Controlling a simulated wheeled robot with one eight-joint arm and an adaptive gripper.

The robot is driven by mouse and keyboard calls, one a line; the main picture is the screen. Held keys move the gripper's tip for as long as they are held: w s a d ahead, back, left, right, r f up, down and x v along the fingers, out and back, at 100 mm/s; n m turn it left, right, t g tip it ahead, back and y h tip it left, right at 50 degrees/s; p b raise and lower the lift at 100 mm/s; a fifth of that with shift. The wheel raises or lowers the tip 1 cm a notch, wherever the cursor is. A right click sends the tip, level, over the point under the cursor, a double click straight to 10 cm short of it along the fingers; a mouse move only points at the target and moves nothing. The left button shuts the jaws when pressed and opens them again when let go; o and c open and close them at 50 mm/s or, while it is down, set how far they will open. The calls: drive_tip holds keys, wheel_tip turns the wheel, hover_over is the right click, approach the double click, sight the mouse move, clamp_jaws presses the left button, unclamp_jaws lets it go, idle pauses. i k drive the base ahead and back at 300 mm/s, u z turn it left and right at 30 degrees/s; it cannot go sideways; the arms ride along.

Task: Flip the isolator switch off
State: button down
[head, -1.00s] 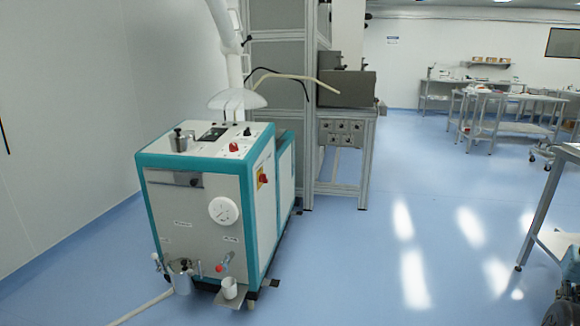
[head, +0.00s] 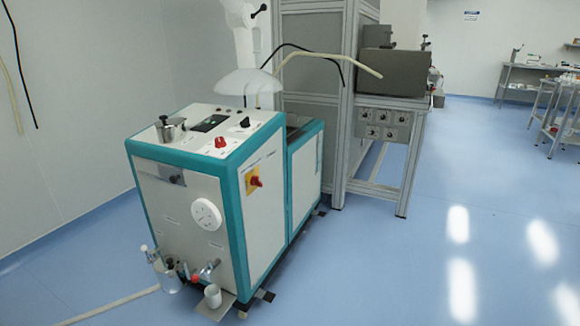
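The isolator switch (head: 255,181) is a red rotary handle on a yellow plate. It sits on the right side face of a white and teal machine (head: 192,205), near that face's front edge. The handle looks tilted, but its on or off position is too small to tell. Nothing covers the switch. My gripper is not in view.
A red knob (head: 221,142), a black knob and a metal pot (head: 169,129) are on the machine's top. Taps and a white cup (head: 213,295) are low at its front. A grey frame (head: 345,120) stands behind. Blue floor (head: 400,265) to the right is clear.

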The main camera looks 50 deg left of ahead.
sight(255, 180)
drive_tip(key=i, duration=1.15)
drive_tip(key=u, duration=2.2)
